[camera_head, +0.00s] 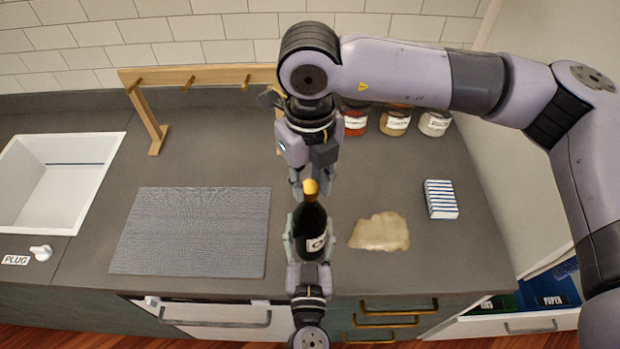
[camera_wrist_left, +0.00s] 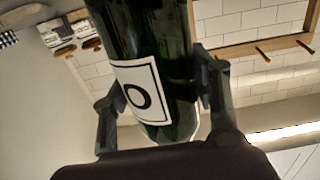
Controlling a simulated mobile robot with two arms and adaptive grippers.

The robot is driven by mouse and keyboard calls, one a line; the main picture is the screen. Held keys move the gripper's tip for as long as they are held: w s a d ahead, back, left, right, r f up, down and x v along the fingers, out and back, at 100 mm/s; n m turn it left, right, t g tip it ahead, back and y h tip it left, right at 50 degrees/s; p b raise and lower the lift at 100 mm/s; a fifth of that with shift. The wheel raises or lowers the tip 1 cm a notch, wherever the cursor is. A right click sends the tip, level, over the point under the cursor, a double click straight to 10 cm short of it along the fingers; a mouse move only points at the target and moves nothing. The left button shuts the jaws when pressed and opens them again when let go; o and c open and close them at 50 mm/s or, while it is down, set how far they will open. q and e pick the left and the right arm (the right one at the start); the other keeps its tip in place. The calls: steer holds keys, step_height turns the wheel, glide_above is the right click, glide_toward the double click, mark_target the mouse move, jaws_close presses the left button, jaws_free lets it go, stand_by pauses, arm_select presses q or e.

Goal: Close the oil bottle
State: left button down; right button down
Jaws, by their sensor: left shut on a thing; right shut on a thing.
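The dark oil bottle (camera_head: 311,222) stands upright in the middle of the head view, with a white label at its front. My left gripper (camera_head: 309,243) is shut around its body from the front. The left wrist view shows the bottle (camera_wrist_left: 165,45) between the two fingers, its label marked "O". A yellow-orange stopper (camera_head: 310,190) is at the top of the bottle neck. My right gripper (camera_head: 310,180) comes from above and behind and is shut on the stopper. Whether the stopper is fully seated in the neck cannot be told.
A grey mat (camera_head: 190,232) lies left of the bottle, and a white sink (camera_head: 100,190) is farther left. Several jars (camera_head: 396,122) and a wooden rack (camera_head: 148,120) stand behind.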

steer(key=c, duration=1.2)
jaws_free()
step_height(320, 180, up, 12)
arm_select(q)
steer(key=c, duration=0.5)
jaws_free()
